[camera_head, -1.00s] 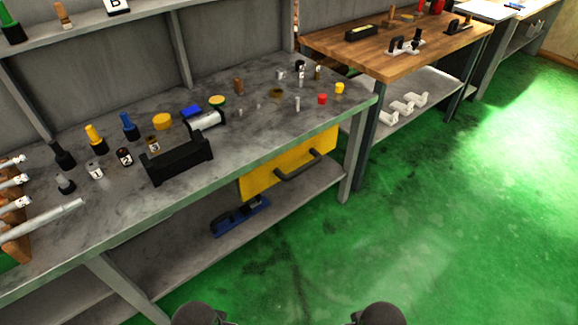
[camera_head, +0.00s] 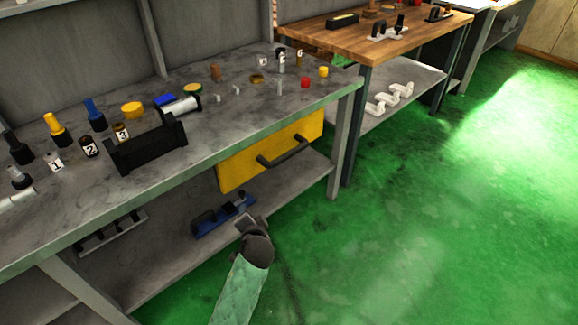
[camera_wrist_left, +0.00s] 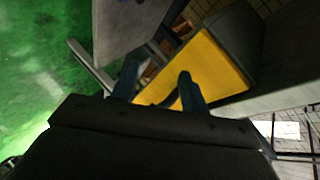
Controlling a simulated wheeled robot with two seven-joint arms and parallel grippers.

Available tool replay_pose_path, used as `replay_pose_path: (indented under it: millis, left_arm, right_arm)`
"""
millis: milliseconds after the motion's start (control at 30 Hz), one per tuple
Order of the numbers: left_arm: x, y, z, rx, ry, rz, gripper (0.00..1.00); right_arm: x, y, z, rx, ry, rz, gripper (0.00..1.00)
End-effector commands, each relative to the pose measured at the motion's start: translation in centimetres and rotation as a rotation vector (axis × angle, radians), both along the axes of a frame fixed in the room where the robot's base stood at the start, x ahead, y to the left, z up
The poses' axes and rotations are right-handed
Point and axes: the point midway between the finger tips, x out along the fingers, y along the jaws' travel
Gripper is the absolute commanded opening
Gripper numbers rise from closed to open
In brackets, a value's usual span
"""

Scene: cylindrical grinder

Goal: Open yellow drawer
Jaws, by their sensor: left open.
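The yellow drawer (camera_head: 235,165) hangs under the grey workbench top, with a dark bar handle (camera_head: 283,152) on its front. In the left wrist view the yellow drawer (camera_wrist_left: 208,72) lies beyond my fingers, and its handle is partly hidden by them. My left gripper (camera_head: 246,222) is below and in front of the drawer, apart from the handle. In the left wrist view my left gripper (camera_wrist_left: 158,85) has its two fingers spread, with nothing held between them. My right gripper is out of view.
The workbench top (camera_head: 225,125) holds a black holder (camera_head: 147,146) and several small parts. A blue tool (camera_head: 222,214) lies on the lower shelf near my left gripper. A bench leg (camera_head: 338,150) stands right of the drawer. Green floor (camera_head: 420,220) is clear at right.

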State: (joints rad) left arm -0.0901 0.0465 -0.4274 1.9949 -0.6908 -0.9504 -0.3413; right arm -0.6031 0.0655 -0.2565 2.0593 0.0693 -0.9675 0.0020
Motion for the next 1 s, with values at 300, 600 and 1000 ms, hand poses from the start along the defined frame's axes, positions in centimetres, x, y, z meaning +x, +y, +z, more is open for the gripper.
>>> replay_pose_path:
  millis: [300,600,1000]
  left_arm:
    - [10.5,-8.1,2.3,0.428,-0.359,-0.247,0.45]
    - [13.9,-12.6,4.1,0.652,-0.516,-0.363,0.45]
    - [18.0,-13.3,4.9,0.664,-0.524,-0.367,0.45]
  right_arm:
    - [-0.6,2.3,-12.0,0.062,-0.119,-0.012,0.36]
    - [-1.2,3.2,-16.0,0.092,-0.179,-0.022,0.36]
    - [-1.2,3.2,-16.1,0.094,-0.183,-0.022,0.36]
